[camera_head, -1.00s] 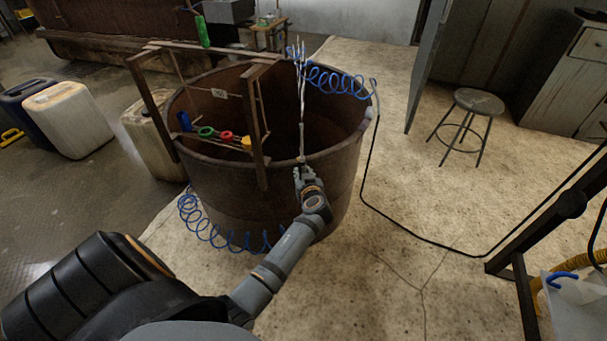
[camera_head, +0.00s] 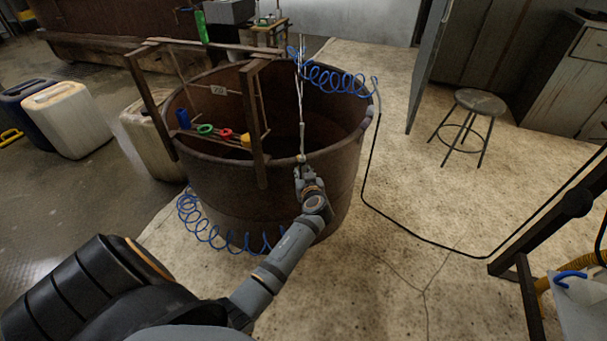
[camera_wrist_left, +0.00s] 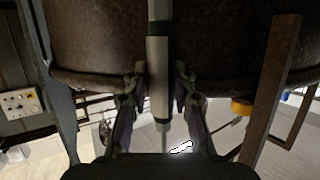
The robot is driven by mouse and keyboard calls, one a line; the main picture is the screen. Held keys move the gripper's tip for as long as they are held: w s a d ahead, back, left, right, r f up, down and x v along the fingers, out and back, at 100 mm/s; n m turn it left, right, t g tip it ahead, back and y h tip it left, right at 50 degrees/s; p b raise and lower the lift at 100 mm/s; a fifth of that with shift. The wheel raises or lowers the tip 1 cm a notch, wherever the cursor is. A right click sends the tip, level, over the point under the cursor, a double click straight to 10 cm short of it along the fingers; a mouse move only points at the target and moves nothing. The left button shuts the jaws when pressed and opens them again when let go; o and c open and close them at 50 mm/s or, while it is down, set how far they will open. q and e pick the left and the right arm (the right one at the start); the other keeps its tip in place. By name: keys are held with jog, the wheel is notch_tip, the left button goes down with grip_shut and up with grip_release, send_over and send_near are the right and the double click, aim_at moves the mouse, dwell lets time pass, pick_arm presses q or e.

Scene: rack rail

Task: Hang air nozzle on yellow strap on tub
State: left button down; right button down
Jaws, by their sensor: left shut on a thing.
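The air nozzle (camera_head: 301,115), a long thin metal wand, stands nearly upright at the tub's near right rim. My left gripper (camera_head: 303,168) is shut on its lower part, and in the left wrist view the grey nozzle body (camera_wrist_left: 158,75) runs between the fingers (camera_wrist_left: 158,88). The rusty brown tub (camera_head: 215,195) carries a wooden frame with coloured straps. The yellow strap (camera_head: 246,140) is at the right end of the strap row, left of the nozzle and apart from it, partly behind a post. It also shows in the left wrist view (camera_wrist_left: 241,107). My right gripper is out of view.
A frame post (camera_head: 254,125) stands between my left gripper and the straps. Red (camera_head: 226,133), green (camera_head: 205,129) and blue (camera_head: 184,118) straps lie farther left. A blue coiled hose (camera_head: 335,80) hangs at the tub's far right rim.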

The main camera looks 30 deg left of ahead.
pick_arm(q)
jog(key=shift+f, duration=0.35)
jog(key=shift+s+f+b, duration=0.15)
jog(key=shift+f+b, duration=1)
jog(key=shift+b, duration=0.05)
jog(key=c, duration=1)
grip_release()
jog(key=shift+d, duration=0.1)
